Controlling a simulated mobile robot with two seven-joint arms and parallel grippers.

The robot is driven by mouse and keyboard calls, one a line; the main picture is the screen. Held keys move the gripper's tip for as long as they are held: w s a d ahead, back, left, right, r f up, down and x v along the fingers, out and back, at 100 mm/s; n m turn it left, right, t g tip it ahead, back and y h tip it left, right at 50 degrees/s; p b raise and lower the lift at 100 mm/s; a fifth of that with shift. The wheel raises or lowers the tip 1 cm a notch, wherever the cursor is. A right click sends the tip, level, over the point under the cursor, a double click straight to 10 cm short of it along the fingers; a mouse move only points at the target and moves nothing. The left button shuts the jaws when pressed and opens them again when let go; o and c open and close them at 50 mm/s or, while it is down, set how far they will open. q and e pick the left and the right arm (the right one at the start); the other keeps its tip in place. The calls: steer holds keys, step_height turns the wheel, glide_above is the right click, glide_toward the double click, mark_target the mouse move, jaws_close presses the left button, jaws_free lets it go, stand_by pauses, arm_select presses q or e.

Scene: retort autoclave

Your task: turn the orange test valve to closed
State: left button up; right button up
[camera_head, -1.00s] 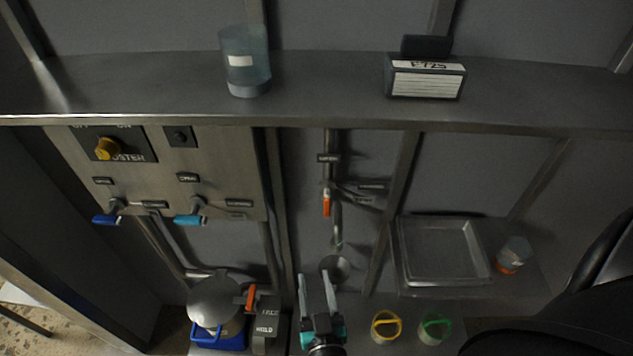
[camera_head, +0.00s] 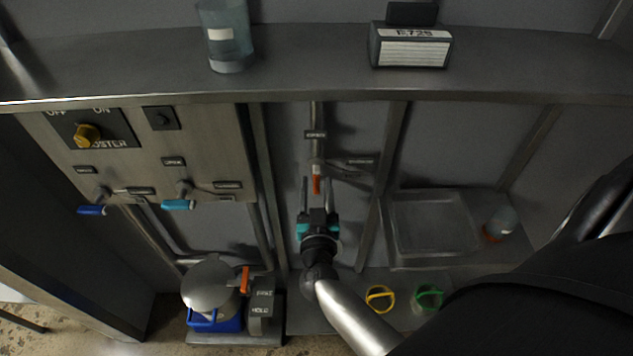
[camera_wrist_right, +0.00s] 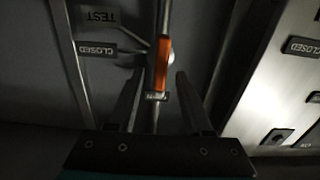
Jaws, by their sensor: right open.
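In the right wrist view the orange handle (camera_wrist_right: 162,65) lies in line with the pipe, between and just beyond the fingertips, apart from both. TEST (camera_wrist_right: 98,17) and CLOSED (camera_wrist_right: 97,48) labels show left of it. My left gripper is out of view.
A metal shelf (camera_head: 290,85) overhangs the pipe, with a clear jar (camera_head: 225,40) and a label box (camera_head: 410,46). A panel with blue handles (camera_head: 178,204) is left. A clear tray (camera_head: 432,222) is right. Yellow (camera_head: 380,298) and green (camera_head: 428,297) rings stand below.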

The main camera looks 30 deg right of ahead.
steer(key=shift+b+x, duration=0.3)
steer(key=shift+x, duration=1)
steer(key=shift+c, duration=0.3)
jaws_close()
